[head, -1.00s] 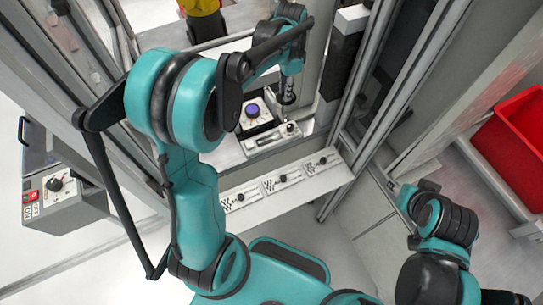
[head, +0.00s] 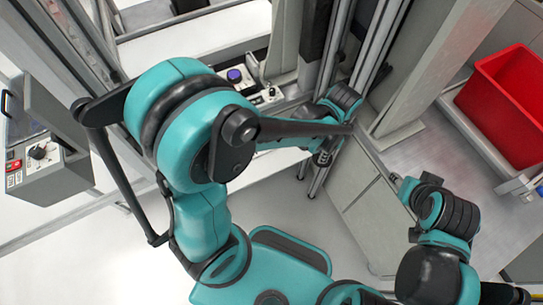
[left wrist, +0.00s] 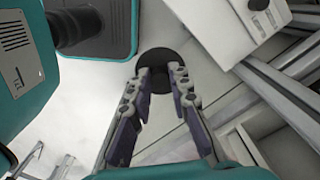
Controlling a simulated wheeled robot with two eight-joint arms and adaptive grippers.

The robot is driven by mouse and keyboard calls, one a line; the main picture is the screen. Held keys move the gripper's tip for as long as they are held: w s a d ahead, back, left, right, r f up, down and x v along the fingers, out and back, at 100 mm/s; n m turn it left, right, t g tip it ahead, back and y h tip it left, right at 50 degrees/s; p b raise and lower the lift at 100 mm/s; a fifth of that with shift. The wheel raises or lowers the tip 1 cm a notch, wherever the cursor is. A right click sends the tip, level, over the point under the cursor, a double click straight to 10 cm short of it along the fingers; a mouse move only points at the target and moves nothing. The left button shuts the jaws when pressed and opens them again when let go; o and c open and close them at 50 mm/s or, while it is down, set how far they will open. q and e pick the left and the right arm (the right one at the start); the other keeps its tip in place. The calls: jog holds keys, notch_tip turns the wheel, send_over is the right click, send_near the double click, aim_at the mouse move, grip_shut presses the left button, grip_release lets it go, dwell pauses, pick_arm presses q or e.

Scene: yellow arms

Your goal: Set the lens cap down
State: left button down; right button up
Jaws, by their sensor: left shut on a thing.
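My left gripper (head: 322,158) hangs down beside the grey cabinet and the metal posts in the head view, partly hidden by its own wrist. In the left wrist view its two fingers (left wrist: 160,72) are closed in on the lens cap (left wrist: 160,57), a flat black disc at the fingertips. The cap is held in the air, with pale floor behind it. I cannot make out the cap in the head view. My right gripper (head: 396,181) is at the end of the folded right arm, small and apart from everything; its fingers are unclear.
A red bin (head: 510,108) stands on the grey surface at the right. Metal posts (head: 366,62) rise near my left gripper. A purple-topped knob (head: 234,75) sits on the machine ledge behind my left arm. A grey control box (head: 42,168) is at the left. Pale floor lies open below.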

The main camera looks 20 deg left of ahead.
pick_arm(q)
jog(key=b, duration=0.3)
send_over(295, 152)
notch_tip(295, 152, down, 7)
jog(key=shift+w+r, duration=0.15)
jog(key=shift+r, duration=0.05)
jog(key=shift+a+f+b, duration=0.1)
jog(key=shift+f+b, duration=0.8)
jog(key=shift+f, duration=1.1)
jog(key=shift+r, duration=0.1)
jog(key=c, duration=1.4)
grip_release()
jog(key=shift+f, duration=0.2)
